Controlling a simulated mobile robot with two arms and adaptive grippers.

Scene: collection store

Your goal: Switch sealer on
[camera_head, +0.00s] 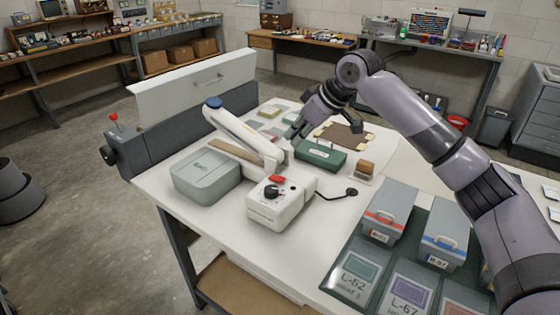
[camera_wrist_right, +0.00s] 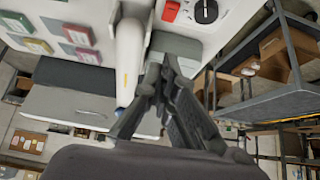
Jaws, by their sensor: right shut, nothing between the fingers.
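The sealer (camera_head: 282,210) is a white unit on the table with a red switch (camera_head: 277,180) and a black knob (camera_head: 271,192) on top. Its long white lever (camera_head: 240,132) is raised and ends in a blue tip (camera_head: 213,102). The red switch (camera_wrist_right: 171,11) also shows at the top of the right wrist view, beside the knob (camera_wrist_right: 205,11). Whether the switch is on cannot be told. My right gripper (camera_wrist_right: 160,72) is shut and empty, beside the lever and apart from the switch. My left gripper is not in view.
A grey-green lidded box (camera_head: 205,178) stands left of the sealer. A green tray (camera_head: 320,155) and a wooden-handled stamp (camera_head: 365,168) lie behind it. Two grey cases (camera_head: 390,212) stand at the right.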

